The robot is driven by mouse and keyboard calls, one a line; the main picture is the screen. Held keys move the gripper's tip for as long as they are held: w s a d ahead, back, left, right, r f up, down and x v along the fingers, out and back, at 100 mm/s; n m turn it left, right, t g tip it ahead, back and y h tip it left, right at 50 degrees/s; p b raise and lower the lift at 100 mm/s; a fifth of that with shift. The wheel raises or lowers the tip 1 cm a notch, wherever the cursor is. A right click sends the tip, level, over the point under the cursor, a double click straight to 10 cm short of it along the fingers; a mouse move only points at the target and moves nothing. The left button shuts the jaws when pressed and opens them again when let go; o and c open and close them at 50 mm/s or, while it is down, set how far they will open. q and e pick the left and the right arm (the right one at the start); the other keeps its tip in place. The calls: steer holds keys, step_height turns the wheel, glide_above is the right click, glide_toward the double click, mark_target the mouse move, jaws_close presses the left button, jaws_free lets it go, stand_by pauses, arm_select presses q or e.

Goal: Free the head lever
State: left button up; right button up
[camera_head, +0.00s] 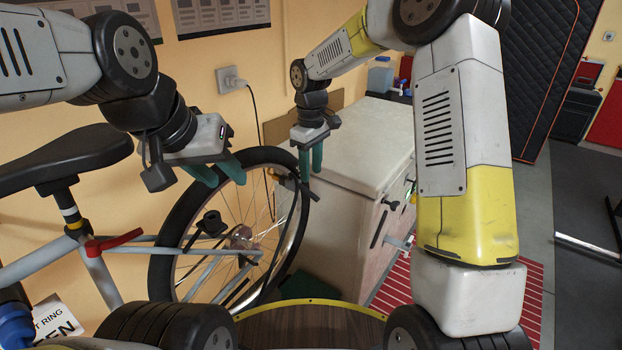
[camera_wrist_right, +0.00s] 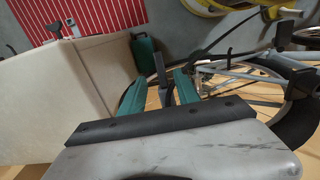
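No part is plainly marked as the head lever. A dark bar-like part (camera_head: 286,182) lies across the upper right of the bicycle's wheel and may be it; I cannot be sure. My right gripper (camera_head: 311,160) points down just above that part. In the right wrist view its green fingers (camera_wrist_right: 161,90) are apart, with a dark upright piece (camera_wrist_right: 160,68) between or just beyond them; contact cannot be told. My left gripper (camera_head: 217,170) hangs above the wheel's upper left, its green fingers apart and empty. A red lever (camera_head: 113,241) sits on the bicycle frame below the saddle.
The bicycle wheel (camera_head: 166,238) stands close to a pale cabinet (camera_head: 352,140) on its right. The black saddle (camera_head: 75,155) is at the left. A wall plug (camera_head: 230,80) has a hanging cable. A green container (camera_wrist_right: 146,52) stands beyond the cabinet in the right wrist view.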

mark_target(311, 193)
step_height(311, 193, down, 7)
stand_by(0.3)
jaws_close()
